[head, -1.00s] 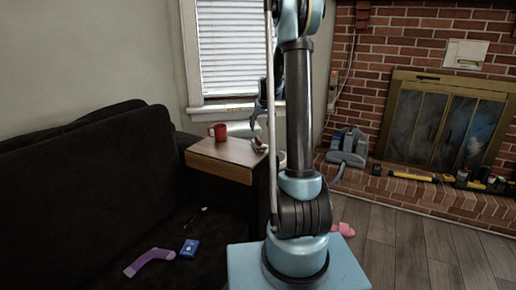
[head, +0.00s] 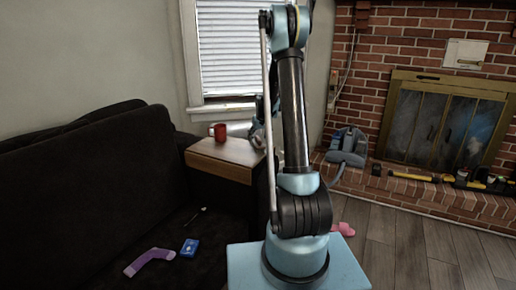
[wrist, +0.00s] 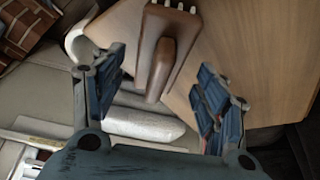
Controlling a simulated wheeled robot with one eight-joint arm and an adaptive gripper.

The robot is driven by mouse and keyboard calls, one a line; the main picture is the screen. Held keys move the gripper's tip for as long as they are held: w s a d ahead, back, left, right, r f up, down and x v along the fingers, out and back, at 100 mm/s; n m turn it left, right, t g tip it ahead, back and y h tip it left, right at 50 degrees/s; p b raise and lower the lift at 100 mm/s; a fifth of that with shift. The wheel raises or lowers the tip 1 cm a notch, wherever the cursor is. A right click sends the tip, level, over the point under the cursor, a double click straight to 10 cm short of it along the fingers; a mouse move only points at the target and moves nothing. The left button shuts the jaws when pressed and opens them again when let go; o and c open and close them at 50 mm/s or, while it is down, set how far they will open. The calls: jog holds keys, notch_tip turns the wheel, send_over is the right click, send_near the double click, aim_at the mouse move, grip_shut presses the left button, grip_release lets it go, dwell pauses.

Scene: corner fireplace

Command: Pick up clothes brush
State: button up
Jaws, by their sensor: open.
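The clothes brush (wrist: 165,50) is brown wood with pale bristle tufts at its far end. In the wrist view it lies at the edge of the wooden side table (wrist: 225,45), its handle pointing back toward me. My gripper (wrist: 161,68) is open, one blue-padded finger on either side of the brush, with gaps on both sides. In the head view my gripper (head: 258,137) is at the right end of the side table (head: 222,158), partly behind my arm. The brush cannot be made out there.
A red mug (head: 219,131) stands on the table's back left. A pale rounded object (wrist: 145,123) lies below the brush in the wrist view.

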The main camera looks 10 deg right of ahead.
aim_at(258, 142)
jog(key=shift+x, duration=1.75)
jog(key=c, duration=1.3)
